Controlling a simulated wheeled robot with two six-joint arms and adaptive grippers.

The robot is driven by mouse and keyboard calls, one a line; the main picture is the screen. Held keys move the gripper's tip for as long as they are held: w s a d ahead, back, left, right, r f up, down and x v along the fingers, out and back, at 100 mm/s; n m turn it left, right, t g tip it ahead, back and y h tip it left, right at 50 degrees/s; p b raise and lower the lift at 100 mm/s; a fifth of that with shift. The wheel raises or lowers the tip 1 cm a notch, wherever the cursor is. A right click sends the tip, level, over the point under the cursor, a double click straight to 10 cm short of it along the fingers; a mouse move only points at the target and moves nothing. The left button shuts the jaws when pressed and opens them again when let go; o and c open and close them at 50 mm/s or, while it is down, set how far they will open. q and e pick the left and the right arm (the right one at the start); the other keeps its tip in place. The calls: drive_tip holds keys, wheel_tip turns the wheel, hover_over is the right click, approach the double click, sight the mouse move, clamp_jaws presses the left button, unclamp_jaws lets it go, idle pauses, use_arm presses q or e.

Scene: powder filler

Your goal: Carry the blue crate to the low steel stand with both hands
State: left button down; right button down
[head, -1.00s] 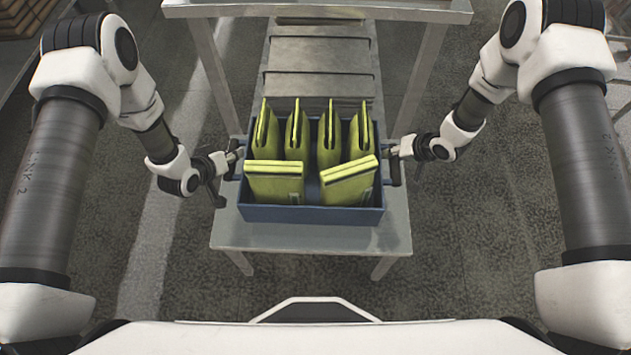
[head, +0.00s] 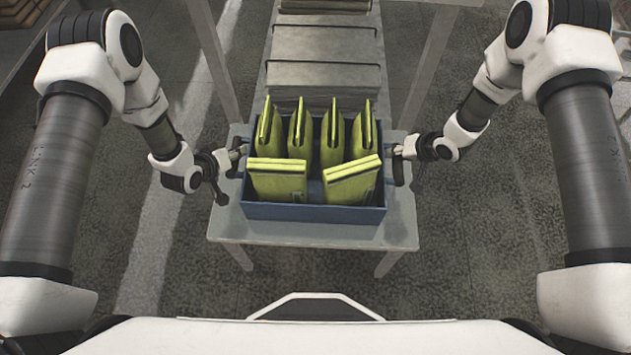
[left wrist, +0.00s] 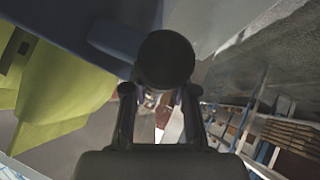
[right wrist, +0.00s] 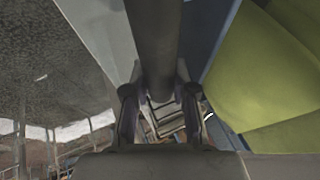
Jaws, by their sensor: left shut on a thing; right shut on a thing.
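The blue crate (head: 315,213) is upright in the middle of the head view, over the top of a steel stand (head: 310,235). I cannot tell whether its base touches the stand. My left gripper (head: 238,153) is shut on the crate at its left side, and my right gripper (head: 397,150) is shut on it at its right side. In the left wrist view a dark round bar (left wrist: 165,60) lies at the fingers beside the blue wall. In the right wrist view a similar bar (right wrist: 155,40) runs between the fingers. The crate's underside is hidden.
Several yellow-green flat packs (head: 277,180) stand in the crate. Behind the stand is a grey roller or slatted conveyor (head: 325,75), with upright steel posts (head: 430,65) on both sides. The floor (head: 500,230) right of the stand is clear.

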use_arm(q)
drive_tip(key=c, duration=0.9)
unclamp_jaws()
use_arm(e)
drive_tip(key=c, duration=0.9)
unclamp_jaws()
drive_tip(key=shift+f, duration=0.1)
drive_tip(key=shift+c, duration=0.2)
use_arm(q)
drive_tip(key=shift+s, duration=0.1)
drive_tip(key=v, duration=0.7)
drive_tip(key=shift+s+a+r, duration=0.2)
drive_tip(key=shift+s+r, duration=0.05)
use_arm(e)
drive_tip(key=v, duration=1.2)
